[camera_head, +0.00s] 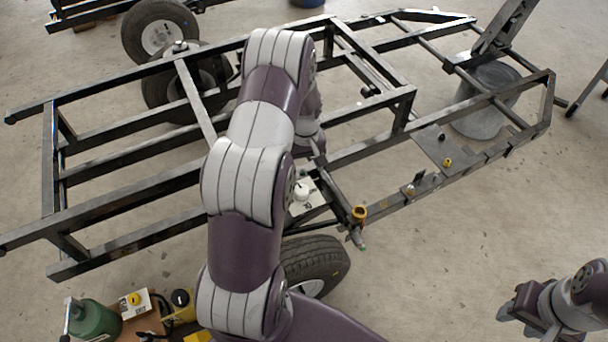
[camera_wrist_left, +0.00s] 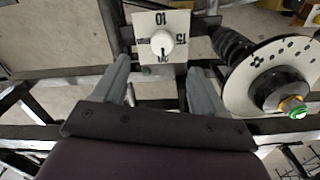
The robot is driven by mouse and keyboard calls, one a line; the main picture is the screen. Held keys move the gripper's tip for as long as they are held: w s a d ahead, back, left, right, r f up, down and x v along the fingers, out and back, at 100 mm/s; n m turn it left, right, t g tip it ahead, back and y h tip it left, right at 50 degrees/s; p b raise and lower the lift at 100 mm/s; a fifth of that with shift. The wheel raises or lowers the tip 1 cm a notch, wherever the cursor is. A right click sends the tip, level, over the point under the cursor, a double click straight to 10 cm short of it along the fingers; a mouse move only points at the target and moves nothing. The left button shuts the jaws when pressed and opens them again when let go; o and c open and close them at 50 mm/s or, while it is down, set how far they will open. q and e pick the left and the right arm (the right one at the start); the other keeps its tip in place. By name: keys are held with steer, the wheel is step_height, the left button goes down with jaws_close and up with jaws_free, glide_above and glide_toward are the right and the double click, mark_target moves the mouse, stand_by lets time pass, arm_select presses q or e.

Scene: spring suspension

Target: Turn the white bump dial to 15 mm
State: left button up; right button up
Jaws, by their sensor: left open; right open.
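The white bump dial (camera_wrist_left: 162,42) is a round knob on a white plate (camera_wrist_left: 178,22) marked 10 and 15; a further mark near the lower edge is hard to read. A small dark mark shows at the knob's lower edge in the left wrist view. The dial also shows in the head view (camera_head: 303,191), beside my left arm. My left gripper (camera_wrist_left: 158,68) is open, its fingers apart on either side of the plate's lower part, with nothing between them; the knob lies just beyond. My right gripper (camera_head: 522,306) is open and empty at the lower right, far from the dial.
A black tube frame (camera_head: 130,188) spans the floor around the dial. A spring with a white disc (camera_wrist_left: 262,72) stands right of the dial in the left wrist view. A tyre (camera_head: 316,258) lies below. A green bottle (camera_head: 95,318) stands at the lower left.

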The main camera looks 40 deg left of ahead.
mark_target(302, 189)
arm_select(q)
steer(key=shift+n, duration=0.3)
steer(key=f+b, duration=0.1)
steer(key=f, duration=0.3)
steer(key=a+f+b, duration=0.1)
steer(key=f+b, duration=0.1)
steer(key=f, duration=0.3)
steer(key=f+b, duration=0.1)
steer(key=f, duration=0.3)
steer(key=shift+w+a+f, duration=0.15)
steer(key=shift+f, duration=0.1)
steer(key=c, duration=1.1)
